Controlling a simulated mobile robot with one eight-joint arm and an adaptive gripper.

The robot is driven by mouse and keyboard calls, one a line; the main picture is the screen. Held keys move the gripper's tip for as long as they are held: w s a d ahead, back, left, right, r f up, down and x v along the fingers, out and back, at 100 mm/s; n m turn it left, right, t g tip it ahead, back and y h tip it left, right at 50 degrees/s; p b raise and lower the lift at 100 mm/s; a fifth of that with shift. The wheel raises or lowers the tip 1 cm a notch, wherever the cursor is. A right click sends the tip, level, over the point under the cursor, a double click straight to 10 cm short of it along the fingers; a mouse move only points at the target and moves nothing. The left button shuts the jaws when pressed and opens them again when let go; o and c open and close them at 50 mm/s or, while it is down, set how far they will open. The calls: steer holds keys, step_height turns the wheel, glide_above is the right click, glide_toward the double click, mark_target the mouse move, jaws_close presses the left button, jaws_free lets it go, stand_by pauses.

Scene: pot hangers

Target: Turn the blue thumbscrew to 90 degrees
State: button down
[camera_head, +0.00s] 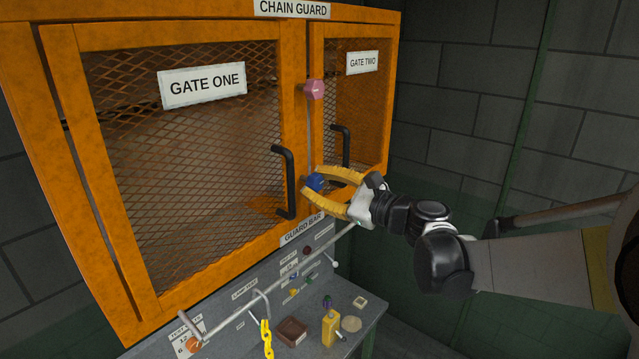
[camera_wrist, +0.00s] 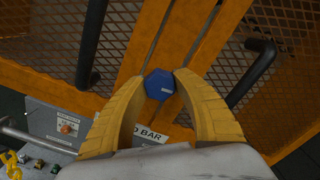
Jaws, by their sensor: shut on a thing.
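The blue thumbscrew (camera_head: 315,182) sits at the lower end of the seam between the two orange gates. In the wrist view it is a blue hexagonal knob (camera_wrist: 159,84) with a small pale label on its face. My gripper (camera_head: 312,187) has curved yellow fingers, one on each side of the knob. In the wrist view the fingertips (camera_wrist: 161,85) touch its left and right sides, shut on it. The knob's back and mount are hidden. I cannot read its angle.
A pink knob (camera_head: 314,90) is higher on the seam. Black handles (camera_head: 285,182) (camera_head: 344,146) flank the thumbscrew closely. Grey brick walls stand behind.

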mark_target(319, 184)
steer(key=n, duration=0.7)
steer(key=shift+n, duration=0.3)
steer(key=n, duration=0.3)
steer(key=shift+n, duration=0.4)
steer(key=n, duration=0.4)
steer(key=c, duration=0.9)
jaws_free()
steer(key=shift+v, duration=2.5)
